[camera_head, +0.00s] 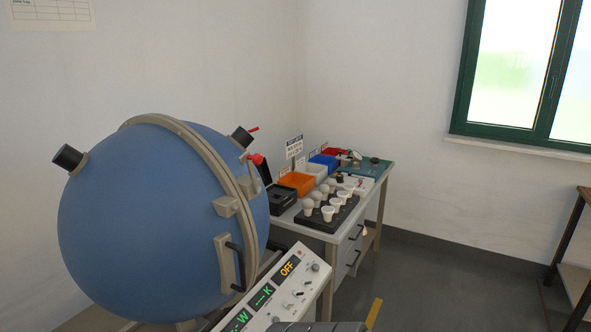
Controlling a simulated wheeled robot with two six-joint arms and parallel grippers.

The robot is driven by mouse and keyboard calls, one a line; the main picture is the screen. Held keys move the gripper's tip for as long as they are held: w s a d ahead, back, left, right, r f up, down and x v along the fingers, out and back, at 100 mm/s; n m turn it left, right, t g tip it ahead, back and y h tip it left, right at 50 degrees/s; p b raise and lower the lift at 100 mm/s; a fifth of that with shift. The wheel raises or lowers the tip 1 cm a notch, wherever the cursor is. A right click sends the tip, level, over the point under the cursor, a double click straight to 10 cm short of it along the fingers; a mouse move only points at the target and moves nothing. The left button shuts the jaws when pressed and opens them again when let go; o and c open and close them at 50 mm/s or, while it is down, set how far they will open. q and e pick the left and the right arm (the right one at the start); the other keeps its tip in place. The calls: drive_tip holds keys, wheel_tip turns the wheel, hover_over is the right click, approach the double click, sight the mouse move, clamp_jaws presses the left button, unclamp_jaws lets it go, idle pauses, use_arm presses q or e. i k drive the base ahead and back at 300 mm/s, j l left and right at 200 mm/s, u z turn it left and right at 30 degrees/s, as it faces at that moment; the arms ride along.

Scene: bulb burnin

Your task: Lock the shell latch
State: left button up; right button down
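A large blue sphere shell (140,220) stands at the left. A beige flange ring (208,152) runs around it where its two halves meet, and they look shut together. A red-tipped lever (257,159) sticks out at the ring's upper right edge; it looks like the latch, but I cannot tell its exact position. A beige block (226,206) sits beside the ring. A black pull handle (236,266) on a beige plate is lower on the front half. Neither of my grippers is in view.
A control panel (278,290) showing "OFF" stands before the sphere. Behind it, a bench (383,172) carries a black rack (318,222) of bulbs, an orange bin (297,182) and a blue bin (324,162). The floor (440,285) to the right is clear up to a brown-framed shelf (566,245).

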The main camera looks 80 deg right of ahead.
sight(257, 159)
drive_tip(key=z, duration=2.35)
